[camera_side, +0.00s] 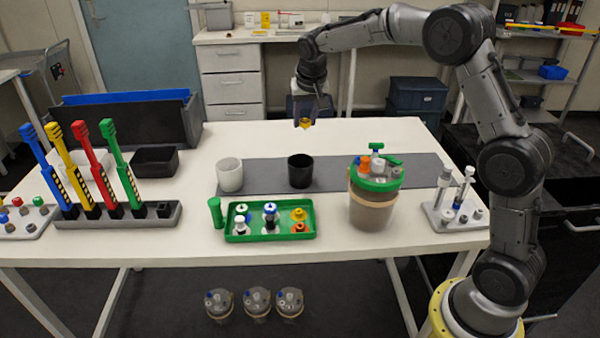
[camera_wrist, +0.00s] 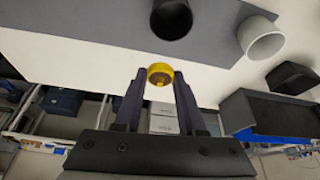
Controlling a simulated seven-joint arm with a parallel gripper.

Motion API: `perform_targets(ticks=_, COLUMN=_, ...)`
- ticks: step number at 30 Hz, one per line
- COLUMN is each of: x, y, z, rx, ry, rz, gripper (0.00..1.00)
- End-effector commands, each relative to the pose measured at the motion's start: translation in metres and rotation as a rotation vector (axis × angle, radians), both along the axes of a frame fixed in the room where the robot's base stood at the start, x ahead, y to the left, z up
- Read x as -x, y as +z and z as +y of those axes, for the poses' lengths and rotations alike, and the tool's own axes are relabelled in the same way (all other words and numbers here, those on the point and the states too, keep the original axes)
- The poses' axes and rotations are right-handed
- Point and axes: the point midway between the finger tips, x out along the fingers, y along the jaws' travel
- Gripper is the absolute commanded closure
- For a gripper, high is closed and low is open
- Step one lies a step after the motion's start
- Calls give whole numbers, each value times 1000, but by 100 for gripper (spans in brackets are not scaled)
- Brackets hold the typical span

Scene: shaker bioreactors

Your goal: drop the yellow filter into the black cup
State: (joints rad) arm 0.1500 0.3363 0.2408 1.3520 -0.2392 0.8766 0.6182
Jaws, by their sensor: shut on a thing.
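The yellow filter (camera_wrist: 160,74) is held between the fingertips of my gripper (camera_wrist: 158,80) in the wrist view. In the side view the filter (camera_side: 304,123) shows just below my gripper (camera_side: 306,118), in the air above the back part of the table. The black cup (camera_side: 300,171) stands upright on the grey mat in the side view, lower in the picture than the gripper. In the wrist view the black cup (camera_wrist: 171,19) is apart from the filter, above it in the picture. The inside bottom of the cup is too dark to make out.
A white cup (camera_side: 230,175) stands left of the black cup on the grey mat (camera_side: 265,174). A green tray (camera_side: 230,237) of fittings and a green-lidded vessel (camera_side: 372,210) stand nearer the front. Colored tools stand in a rack (camera_side: 168,220) at left.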

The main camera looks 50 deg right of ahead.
Motion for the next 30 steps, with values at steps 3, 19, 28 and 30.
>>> perform_targets(ticks=3, x=1, y=-15, z=0, rx=0, ry=-1, rz=4, gripper=100)
perform_targets(ticks=19, x=1, y=-47, z=0, rx=0, ry=-1, rz=0, gripper=100)
perform_targets(ticks=28, x=1, y=-47, z=-1, rx=0, ry=-1, rz=0, gripper=37)
perform_targets(ticks=30, x=1, y=-47, z=-1, rx=0, ry=-1, rz=1, gripper=26)
